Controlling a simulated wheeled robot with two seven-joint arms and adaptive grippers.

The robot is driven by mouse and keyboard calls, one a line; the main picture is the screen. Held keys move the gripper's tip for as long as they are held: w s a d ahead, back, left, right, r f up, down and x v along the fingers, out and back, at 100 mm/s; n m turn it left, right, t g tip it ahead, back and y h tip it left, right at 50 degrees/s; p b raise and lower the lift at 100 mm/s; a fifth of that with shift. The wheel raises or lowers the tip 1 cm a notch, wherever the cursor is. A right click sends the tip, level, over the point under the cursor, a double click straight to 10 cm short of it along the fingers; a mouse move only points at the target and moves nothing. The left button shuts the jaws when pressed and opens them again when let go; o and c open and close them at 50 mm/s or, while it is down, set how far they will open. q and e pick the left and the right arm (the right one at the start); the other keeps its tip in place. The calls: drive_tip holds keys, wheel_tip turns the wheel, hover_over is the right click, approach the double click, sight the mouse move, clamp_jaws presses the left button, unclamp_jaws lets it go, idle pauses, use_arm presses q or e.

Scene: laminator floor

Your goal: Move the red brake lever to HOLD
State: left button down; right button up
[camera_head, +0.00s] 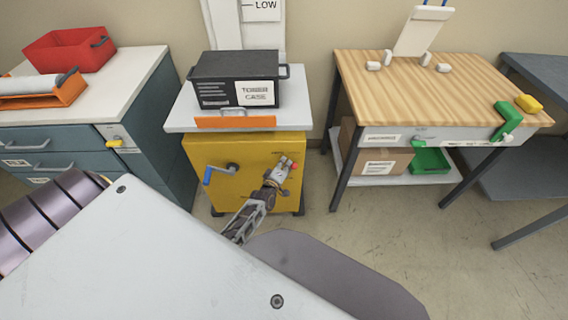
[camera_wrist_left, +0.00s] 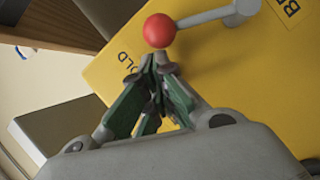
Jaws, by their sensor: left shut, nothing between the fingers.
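The red ball knob of the brake lever (camera_wrist_left: 160,30) shows in the left wrist view, on a grey arm (camera_wrist_left: 205,17) that runs right to a round pivot on the yellow panel. In the head view the left gripper (camera_head: 282,165) is at the front of the yellow cabinet (camera_head: 225,152), beside the small red knob (camera_head: 295,166). My right gripper is not in view.
A black toner case (camera_head: 215,70) stands on top. A wooden-topped bench (camera_head: 440,80) stands to the right, drawers (camera_head: 60,150) to the left. Open floor (camera_head: 380,230) lies right of the cabinet.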

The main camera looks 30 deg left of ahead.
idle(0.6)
use_arm(q)
drive_tip(key=shift+s, duration=0.1)
drive_tip(key=v, duration=1.1)
drive_tip(key=shift+s, duration=0.35)
drive_tip(key=shift+s+d, duration=0.1)
drive_tip(key=shift+d, duration=0.05)
idle(0.7)
